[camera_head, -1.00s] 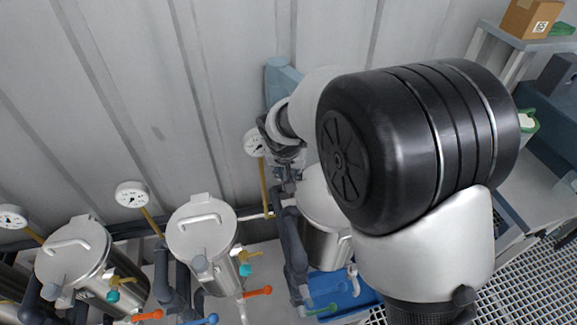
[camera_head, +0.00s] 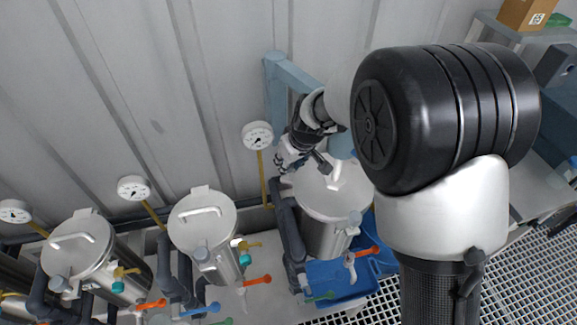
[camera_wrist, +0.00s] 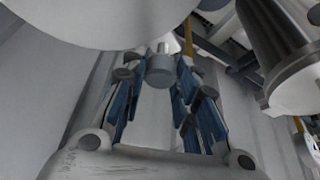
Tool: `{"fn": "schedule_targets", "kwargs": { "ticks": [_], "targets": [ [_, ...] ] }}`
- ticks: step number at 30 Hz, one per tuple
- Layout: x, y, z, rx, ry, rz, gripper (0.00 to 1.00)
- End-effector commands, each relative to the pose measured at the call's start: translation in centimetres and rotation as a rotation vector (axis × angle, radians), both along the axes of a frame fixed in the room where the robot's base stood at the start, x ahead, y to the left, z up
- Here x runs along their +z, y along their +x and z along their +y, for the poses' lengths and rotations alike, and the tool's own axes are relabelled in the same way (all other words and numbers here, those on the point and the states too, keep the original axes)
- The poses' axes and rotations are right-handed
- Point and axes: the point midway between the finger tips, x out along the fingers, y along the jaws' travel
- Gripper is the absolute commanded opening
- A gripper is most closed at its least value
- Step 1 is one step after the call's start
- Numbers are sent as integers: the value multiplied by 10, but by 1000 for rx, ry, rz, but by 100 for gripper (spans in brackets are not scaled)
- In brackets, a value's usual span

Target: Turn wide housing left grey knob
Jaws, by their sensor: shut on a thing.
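The wide housing (camera_head: 335,205) is a broad steel vessel with a pale round lid, right of the two narrower vessels in the head view. My gripper (camera_head: 283,164) is at the upper left edge of its lid, by the wall side. In the wrist view the left grey knob (camera_wrist: 160,72), a short grey cylinder, sits between the fingers of my gripper (camera_wrist: 157,82). The gripper is shut on this knob. In the head view the gripper hides the knob.
A pressure gauge (camera_head: 257,135) on a yellow stem stands close left of my gripper. Narrower vessels (camera_head: 203,222) with valves and coloured levers stand to the left. A blue tray (camera_head: 335,285) lies below the wide housing. A corrugated wall (camera_head: 130,110) is behind.

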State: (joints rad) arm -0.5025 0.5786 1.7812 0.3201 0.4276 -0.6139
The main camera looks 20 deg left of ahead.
Motion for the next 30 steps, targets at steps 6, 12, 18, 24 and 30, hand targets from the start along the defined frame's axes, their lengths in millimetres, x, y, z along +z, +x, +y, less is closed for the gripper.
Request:
{"fn": "schedule_targets", "kwargs": {
  "ticks": [6, 12, 18, 24, 30],
  "targets": [
    [-2, 0, -1, 36, -2, 2, 4],
    [-1, 0, -1, 41, -3, 3, 4],
    [-1, -1, -1, 41, -4, 3, 4],
    [-1, 0, -1, 40, -3, 3, 36],
    [0, 0, -1, 40, -2, 1, 36]
  ]
}}
